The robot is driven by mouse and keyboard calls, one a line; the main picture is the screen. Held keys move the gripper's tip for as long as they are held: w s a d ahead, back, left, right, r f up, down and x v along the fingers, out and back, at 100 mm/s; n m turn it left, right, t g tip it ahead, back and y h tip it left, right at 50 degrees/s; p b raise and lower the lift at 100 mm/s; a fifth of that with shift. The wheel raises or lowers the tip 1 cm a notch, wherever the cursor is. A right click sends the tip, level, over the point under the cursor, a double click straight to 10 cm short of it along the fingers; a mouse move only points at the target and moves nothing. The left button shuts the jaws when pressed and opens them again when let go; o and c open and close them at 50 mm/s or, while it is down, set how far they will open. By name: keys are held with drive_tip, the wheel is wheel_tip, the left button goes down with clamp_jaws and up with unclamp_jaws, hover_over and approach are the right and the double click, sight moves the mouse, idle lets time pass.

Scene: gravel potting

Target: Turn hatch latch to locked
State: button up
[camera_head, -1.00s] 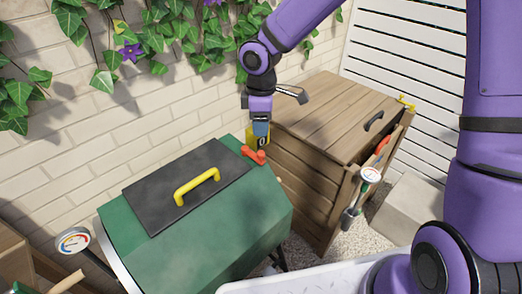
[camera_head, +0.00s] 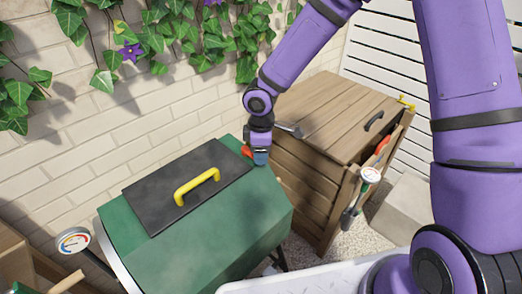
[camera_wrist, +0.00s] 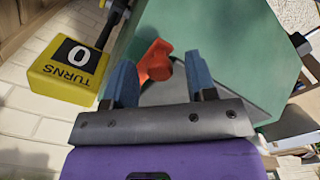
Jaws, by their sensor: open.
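The hatch latch (camera_head: 247,152) is a small orange-red handle on top of the green composter drum (camera_head: 235,215), beside the black hatch (camera_head: 185,185) with its yellow handle (camera_head: 197,186). In the wrist view the latch (camera_wrist: 155,62) lies between the two blue fingers of my gripper (camera_wrist: 160,80), which is open. A gap shows between the right finger and the latch; contact on the left side is unclear. In the head view my gripper (camera_head: 260,158) is low over the drum's back right part and partly covers the latch.
A yellow turns counter (camera_wrist: 70,68) reading 0 is close to my gripper's left in the wrist view. A wooden bin (camera_head: 325,130) stands right of the drum. A dial thermometer (camera_head: 73,241) is at the left. The brick wall with ivy is behind.

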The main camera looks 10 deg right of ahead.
drive_tip(key=shift+c, duration=0.4)
clamp_jaws()
